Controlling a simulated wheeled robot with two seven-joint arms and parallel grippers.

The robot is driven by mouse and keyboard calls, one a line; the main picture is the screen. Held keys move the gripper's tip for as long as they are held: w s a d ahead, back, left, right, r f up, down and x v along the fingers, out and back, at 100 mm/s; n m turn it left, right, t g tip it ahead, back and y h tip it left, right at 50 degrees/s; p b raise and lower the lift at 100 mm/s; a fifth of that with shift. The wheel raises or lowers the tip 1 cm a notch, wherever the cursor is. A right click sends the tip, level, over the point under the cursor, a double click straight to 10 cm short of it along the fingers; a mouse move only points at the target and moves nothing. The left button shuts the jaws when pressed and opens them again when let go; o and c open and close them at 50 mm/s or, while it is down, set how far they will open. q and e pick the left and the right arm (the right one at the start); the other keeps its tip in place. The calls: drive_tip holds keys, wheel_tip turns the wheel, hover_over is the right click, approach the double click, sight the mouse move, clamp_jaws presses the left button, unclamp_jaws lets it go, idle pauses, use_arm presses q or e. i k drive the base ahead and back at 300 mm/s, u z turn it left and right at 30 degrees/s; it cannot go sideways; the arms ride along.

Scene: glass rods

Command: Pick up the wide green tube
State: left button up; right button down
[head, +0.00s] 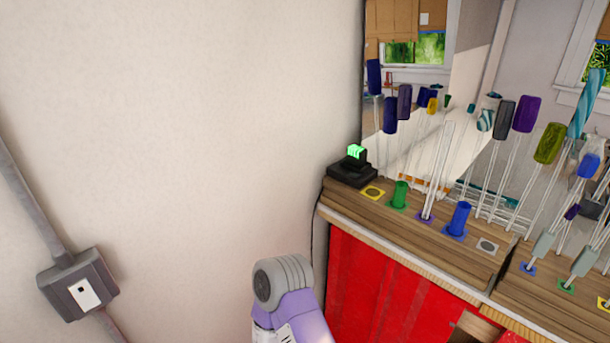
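The wide green tube (400,194) is a short, thick green cylinder. It stands upright on a green square on the wooden ledge, right of the middle of the head view. Neither gripper is in view. Only a purple and grey link of my own arm shows at the bottom middle, below and left of the ledge and apart from the tube.
A wide blue tube (459,219) stands right of the green tube, with a clear rod on a purple square between them. A black device (352,168) with a lit green top sits to the left. Several thin rods with colored ends crowd behind and right. A red panel (385,290) is below.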

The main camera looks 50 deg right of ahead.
sight(399, 196)
drive_tip(key=z, duration=2.25)
